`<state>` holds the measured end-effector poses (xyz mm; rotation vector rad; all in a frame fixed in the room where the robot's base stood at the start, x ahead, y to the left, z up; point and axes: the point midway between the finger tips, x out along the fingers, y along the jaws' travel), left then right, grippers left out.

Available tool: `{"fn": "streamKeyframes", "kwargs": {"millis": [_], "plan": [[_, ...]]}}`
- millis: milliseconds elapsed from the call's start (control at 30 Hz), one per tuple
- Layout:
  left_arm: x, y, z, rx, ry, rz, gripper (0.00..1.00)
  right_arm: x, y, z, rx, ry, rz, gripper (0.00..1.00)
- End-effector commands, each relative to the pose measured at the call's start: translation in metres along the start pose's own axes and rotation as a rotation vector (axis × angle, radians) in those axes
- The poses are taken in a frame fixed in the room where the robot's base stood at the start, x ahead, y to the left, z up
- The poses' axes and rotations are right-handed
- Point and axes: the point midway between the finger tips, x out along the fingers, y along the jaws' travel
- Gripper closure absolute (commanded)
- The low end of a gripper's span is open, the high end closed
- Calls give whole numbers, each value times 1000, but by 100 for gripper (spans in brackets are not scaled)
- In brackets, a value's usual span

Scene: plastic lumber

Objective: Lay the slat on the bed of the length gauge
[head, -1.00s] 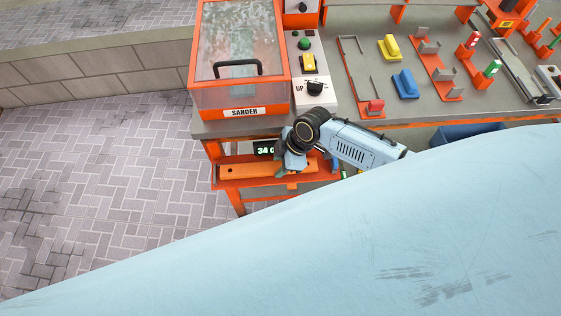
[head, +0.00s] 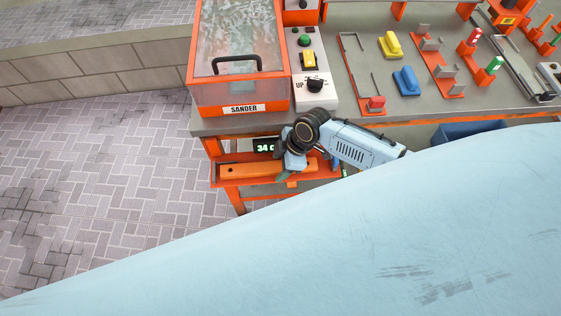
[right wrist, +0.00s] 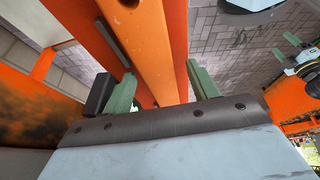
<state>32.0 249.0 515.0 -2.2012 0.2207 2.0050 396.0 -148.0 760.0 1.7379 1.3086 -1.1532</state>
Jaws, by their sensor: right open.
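The slat (head: 245,170) is an orange bar with a hole near its end. It lies along the red-orange bed of the length gauge (head: 262,184), below the front of the bench. What looks like my left gripper (right wrist: 303,45) shows only partly at that view's right edge.
The sander (head: 240,60) stands on the bench just above the gauge, with a control panel (head: 312,75) beside it. Yellow and blue blocks and orange fixtures stand further right. A large pale blue surface fills the lower front. Paved floor lies open at left.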

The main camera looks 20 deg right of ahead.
Motion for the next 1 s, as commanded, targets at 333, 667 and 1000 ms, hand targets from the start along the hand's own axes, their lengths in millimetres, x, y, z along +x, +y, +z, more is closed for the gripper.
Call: {"fn": "streamKeyframes", "kwargs": {"millis": [333, 667, 1000], "plan": [[0, 0, 0, 0, 0, 0, 35, -2, 2, 1, 0, -1, 6, 39], [-12, 0, -1, 0, 0, 0, 35, -54, 3, 0, -3, -1, 9, 39], [-21, 0, -2, 0, 0, 0, 35, -120, 0, 0, -1, 0, 4, 39]]}}
